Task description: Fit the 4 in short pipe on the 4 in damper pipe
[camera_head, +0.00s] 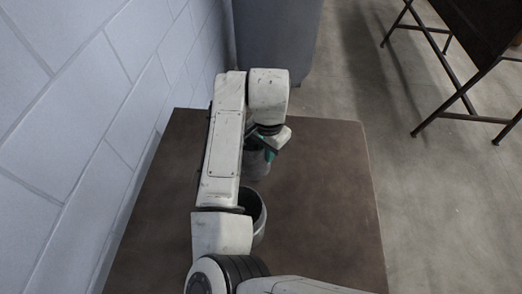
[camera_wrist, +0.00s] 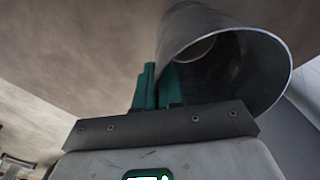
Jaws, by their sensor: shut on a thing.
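My gripper (camera_head: 269,150) has green fingers, which also show in the wrist view (camera_wrist: 158,88). They are shut on the wall of a grey metal pipe, which I take for the 4 in short pipe (camera_head: 258,168). In the wrist view this pipe (camera_wrist: 272,68) has its open end toward the camera, with a lighter ring deep inside. A second grey round pipe (camera_head: 258,230), likely the 4 in damper pipe, stands nearer on the table with its mouth up, partly hidden behind my arm. The two pipes appear apart. I cannot see a damper, or whether the held pipe touches the table.
The brown table (camera_head: 325,200) is clear on its right side. A pale block wall (camera_head: 75,110) runs close along its left edge. A grey cabinet-like block (camera_head: 277,38) stands behind it. A dark table with metal legs (camera_head: 462,88) stands at the far right.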

